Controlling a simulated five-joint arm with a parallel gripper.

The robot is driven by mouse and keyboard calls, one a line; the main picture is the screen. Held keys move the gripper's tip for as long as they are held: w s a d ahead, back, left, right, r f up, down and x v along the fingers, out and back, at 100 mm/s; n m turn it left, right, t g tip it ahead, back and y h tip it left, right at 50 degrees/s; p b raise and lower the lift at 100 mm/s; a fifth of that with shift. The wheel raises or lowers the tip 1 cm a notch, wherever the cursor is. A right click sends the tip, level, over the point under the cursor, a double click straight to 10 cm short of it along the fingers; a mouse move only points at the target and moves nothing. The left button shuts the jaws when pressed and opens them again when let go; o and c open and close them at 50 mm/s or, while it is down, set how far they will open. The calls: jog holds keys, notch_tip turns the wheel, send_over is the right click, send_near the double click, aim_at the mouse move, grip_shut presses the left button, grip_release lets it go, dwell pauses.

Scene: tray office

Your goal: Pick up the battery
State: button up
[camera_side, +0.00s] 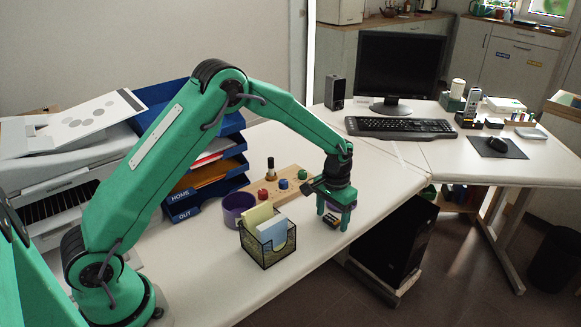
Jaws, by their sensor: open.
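My gripper (334,212) points down over the front edge area of the white desk, with its green fingers apart. A small dark battery with a yellowish part (331,221) lies on the desk at the fingertips. It appears to be between or just below the fingers. I cannot tell whether either finger touches it.
A black mesh holder (266,252) with paper notes stands left of my gripper. A purple round container (238,207) and a wooden board (262,186) with coloured pieces are behind it. Blue trays (232,127) stand farther left. The desk edge is close on the right.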

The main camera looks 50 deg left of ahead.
aim_at(332, 219)
jog(key=shift+c, duration=0.5)
jog(key=c, duration=1)
jog(key=shift+o, duration=0.2)
jog(key=shift+r, duration=0.1)
jog(key=shift+r, duration=0.9)
notch_tip(332, 219, up, 2)
jog(key=shift+d+r, duration=0.1)
jog(key=shift+r, duration=0.15)
jog(key=s+d+r, duration=0.6)
jog(key=d, duration=0.3)
jog(key=shift+s+d+r, duration=0.25)
jog(key=shift+s, duration=0.05)
